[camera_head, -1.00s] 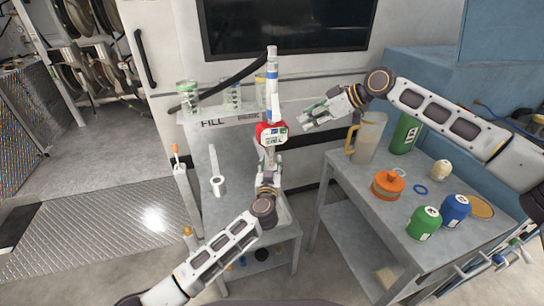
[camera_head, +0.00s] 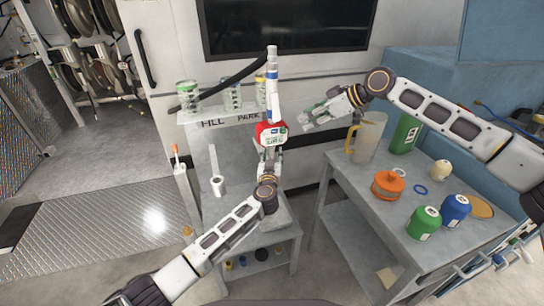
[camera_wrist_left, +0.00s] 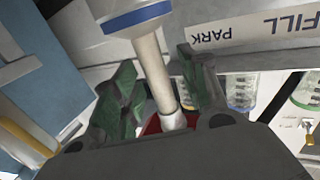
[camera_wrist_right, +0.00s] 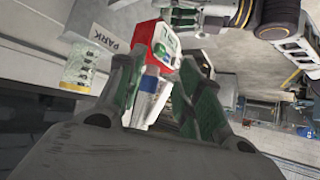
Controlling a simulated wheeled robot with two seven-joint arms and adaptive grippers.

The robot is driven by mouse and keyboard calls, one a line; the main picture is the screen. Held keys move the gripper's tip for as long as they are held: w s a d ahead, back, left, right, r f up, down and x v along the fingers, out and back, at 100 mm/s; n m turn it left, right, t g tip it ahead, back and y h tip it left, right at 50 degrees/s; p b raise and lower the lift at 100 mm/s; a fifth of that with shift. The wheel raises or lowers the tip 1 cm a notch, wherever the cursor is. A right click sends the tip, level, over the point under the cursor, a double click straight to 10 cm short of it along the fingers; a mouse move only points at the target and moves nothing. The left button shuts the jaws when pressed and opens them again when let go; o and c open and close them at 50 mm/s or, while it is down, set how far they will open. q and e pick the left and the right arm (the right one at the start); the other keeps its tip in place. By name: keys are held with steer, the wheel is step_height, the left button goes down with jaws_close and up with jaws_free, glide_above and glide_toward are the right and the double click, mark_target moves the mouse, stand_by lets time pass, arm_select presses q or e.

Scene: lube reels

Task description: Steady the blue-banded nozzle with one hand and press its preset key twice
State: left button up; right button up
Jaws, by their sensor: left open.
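The blue-banded nozzle (camera_head: 272,88) stands upright at the small grey stand, its red body (camera_head: 264,129) and display low on it. My left gripper (camera_head: 271,153) is just below the red body in the head view. In the left wrist view its green-padded fingers are apart, with the pale spout (camera_wrist_left: 152,62) and blue collar (camera_wrist_left: 137,17) showing between them; I cannot tell whether they touch. My right gripper (camera_head: 314,114) is to the right of the nozzle, with a gap. In the right wrist view its fingers are apart, with the red body (camera_wrist_right: 155,38) beyond. The preset key is too small to make out.
Several clear containers (camera_head: 232,95) line the shelf behind, above the FILL and PARK labels. A grey table (camera_head: 350,178) at the right holds a pitcher (camera_head: 368,138), an orange container (camera_head: 388,185), and green and blue bottles. A pale upright handle (camera_head: 216,172) is left of my left gripper.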

arm_select(q)
jaws_close()
arm_select(e)
jaws_close()
stand_by(0.4)
stand_by(1.1)
